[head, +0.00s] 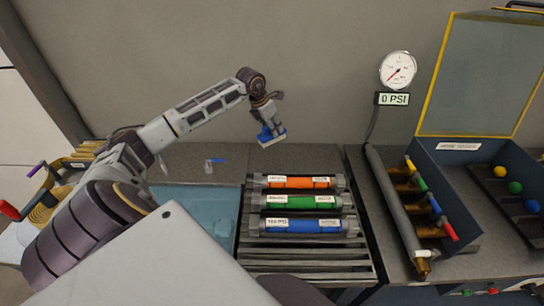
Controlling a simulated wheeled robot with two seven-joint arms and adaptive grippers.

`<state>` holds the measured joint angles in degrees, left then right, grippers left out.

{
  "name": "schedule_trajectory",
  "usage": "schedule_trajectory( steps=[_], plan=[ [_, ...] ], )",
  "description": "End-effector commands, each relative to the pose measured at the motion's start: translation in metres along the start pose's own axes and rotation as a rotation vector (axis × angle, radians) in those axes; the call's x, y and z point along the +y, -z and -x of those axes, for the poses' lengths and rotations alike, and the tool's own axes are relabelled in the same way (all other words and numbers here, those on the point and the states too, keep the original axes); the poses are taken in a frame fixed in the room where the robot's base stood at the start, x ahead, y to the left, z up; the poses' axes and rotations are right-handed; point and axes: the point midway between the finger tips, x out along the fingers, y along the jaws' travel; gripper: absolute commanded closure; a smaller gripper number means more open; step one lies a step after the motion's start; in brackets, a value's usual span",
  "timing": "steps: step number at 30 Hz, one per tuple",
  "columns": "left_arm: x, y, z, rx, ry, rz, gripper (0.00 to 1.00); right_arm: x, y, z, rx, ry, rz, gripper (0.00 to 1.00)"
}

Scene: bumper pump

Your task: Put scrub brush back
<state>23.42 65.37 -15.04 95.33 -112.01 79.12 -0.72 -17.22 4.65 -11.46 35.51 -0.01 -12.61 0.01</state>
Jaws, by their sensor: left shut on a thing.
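The scrub brush (270,135) has a blue body and a pale strip of bristles along its lower edge. My left gripper (267,112) is shut on the brush from above. It holds the brush in front of the grey back wall, beyond the rack of coloured cylinders; whether the brush touches the counter behind is hard to tell. My right gripper is not in view.
A rack holds an orange cylinder (299,183), a green cylinder (300,202) and a blue cylinder (302,225). A blue basin (222,222) lies left of it. Right stand a pressure gauge (398,70), a manifold with coloured levers (418,195) and an open case (482,75).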

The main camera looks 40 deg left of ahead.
Motion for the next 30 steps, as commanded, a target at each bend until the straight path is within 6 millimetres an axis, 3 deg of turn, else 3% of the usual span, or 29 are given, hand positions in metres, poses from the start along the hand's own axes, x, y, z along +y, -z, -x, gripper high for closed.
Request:
schedule_trajectory(
  steps=[10, 23, 30],
  plan=[
    [0.000, 0.000, 0.000, 0.000, -0.044, 0.103, 0.80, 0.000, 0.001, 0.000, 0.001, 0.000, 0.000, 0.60],
    [0.000, 0.001, 0.000, 0.001, -0.049, 0.114, 0.80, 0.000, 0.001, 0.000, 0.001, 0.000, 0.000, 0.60],
    [0.000, 0.005, -0.010, 0.002, -0.048, 0.114, 0.80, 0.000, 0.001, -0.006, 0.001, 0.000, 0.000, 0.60]
  ],
)
